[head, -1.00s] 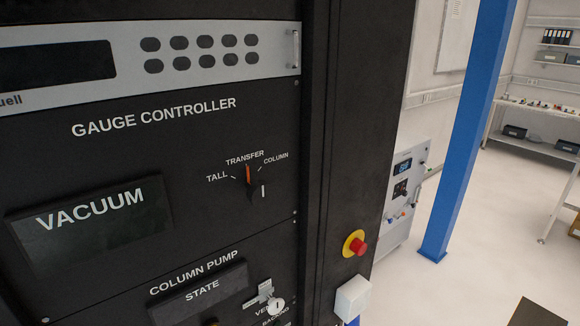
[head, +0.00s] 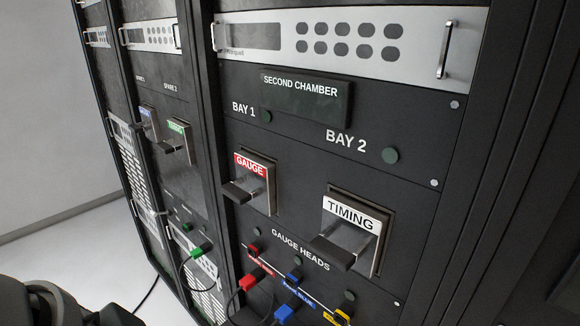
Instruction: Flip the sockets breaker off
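No breaker labelled for sockets shows in the head view. The view is filled by black rack cabinets with labelled panels. Part of my arm, dark grey, shows at the bottom left corner; no fingertips can be made out there. My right gripper is not in view.
The near rack has a dark "SECOND CHAMBER" display (head: 305,99), a red-labelled GAUGE module (head: 250,184) under BAY 1 and a white-labelled TIMING module (head: 347,230) under BAY 2. Below are red (head: 250,282), blue (head: 284,313) and yellow plugs. Pale floor (head: 75,255) is clear at left.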

